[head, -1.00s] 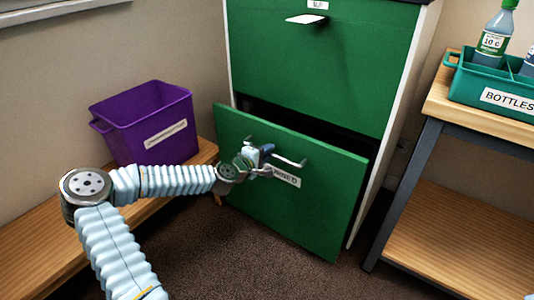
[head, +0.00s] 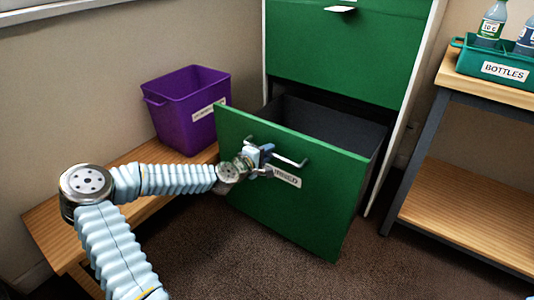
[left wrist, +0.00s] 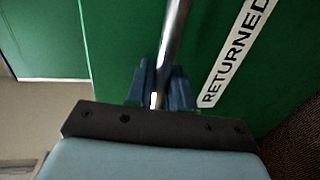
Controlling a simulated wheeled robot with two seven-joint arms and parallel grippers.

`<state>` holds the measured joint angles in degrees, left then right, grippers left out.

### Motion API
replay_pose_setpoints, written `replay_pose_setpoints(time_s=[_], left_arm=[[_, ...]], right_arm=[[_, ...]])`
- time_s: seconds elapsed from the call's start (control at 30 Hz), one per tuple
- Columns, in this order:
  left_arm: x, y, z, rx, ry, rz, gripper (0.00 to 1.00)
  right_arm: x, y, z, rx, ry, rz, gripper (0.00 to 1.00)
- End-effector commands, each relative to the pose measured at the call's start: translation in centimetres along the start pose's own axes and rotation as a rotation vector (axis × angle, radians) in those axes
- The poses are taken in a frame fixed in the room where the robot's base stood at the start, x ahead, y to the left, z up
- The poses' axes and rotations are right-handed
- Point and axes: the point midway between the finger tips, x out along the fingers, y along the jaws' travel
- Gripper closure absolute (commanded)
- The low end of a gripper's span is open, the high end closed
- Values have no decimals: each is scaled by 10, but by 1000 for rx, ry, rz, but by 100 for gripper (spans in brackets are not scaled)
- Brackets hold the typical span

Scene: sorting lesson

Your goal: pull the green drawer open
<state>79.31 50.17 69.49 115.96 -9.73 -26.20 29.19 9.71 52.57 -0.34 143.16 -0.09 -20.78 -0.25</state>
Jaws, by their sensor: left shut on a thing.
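The green drawer (head: 290,200) is the lower one of a green cabinet (head: 335,50) in the head view. It stands well out from the cabinet, and its dark inside (head: 325,125) shows and looks empty. Its front carries a metal bar handle and a white label. My left gripper (head: 266,160) is at the handle (head: 290,161), shut on the bar toward its left end. In the left wrist view the blue fingers (left wrist: 161,88) are on either side of the handle bar (left wrist: 175,35), beside the label reading "RETURNED" (left wrist: 235,50). My right gripper is not in view.
A purple bin (head: 188,110) stands on a low wooden bench (head: 150,152) at the left. At the right a wooden shelf unit (head: 480,195) carries a teal crate (head: 475,65) labelled "BOTTLES" with bottles in it. Brown carpet (head: 290,270) in front of the drawer is clear.

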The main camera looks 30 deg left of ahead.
Motion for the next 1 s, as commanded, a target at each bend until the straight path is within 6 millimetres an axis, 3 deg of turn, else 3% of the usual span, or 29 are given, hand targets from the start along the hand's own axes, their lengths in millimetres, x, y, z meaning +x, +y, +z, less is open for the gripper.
replay_pose_setpoints(time_s=[0.5, 0.53, 0.63, 1.0], left_arm=[[0, -1, -2, 0, 4, -1, 100], [0, -1, -2, 0, 4, -1, 75], [0, 0, -2, 0, 4, 0, 62], [-8, 0, -1, 1, 2, 0, 62]], right_arm=[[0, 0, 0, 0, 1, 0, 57], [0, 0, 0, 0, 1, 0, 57], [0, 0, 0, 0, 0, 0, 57], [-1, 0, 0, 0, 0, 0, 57]])
